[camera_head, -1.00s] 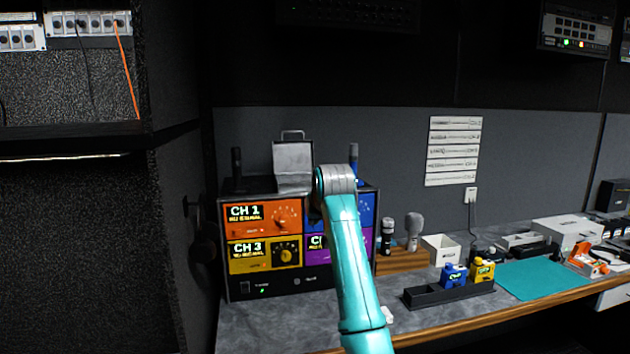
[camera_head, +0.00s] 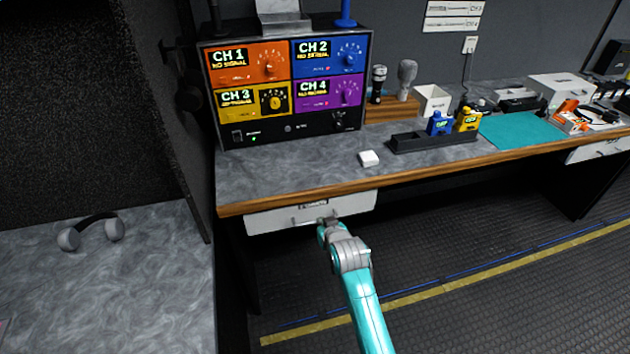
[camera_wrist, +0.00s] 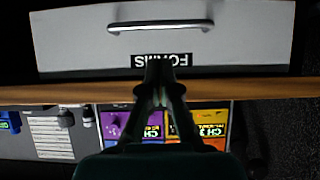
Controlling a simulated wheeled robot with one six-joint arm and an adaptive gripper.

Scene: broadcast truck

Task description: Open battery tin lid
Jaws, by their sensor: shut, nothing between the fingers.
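A grey metal tin (camera_head: 283,16), which looks like the battery tin, sits on top of the channel receiver rack. Its upper part is cut off by the top edge of the head view, so the raised lid is only partly seen. My gripper (camera_head: 328,226) is low in front of the desk, at the white drawer front, well below and apart from the tin. In the wrist view my gripper (camera_wrist: 160,68) has its fingers together and empty, before the drawer's FORMS label. The tin does not show clearly in the wrist view.
The receiver rack (camera_head: 287,85) stands on the desk's left end. Below the desk edge is a closed white drawer (camera_head: 285,222) with a bar handle (camera_wrist: 160,26).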

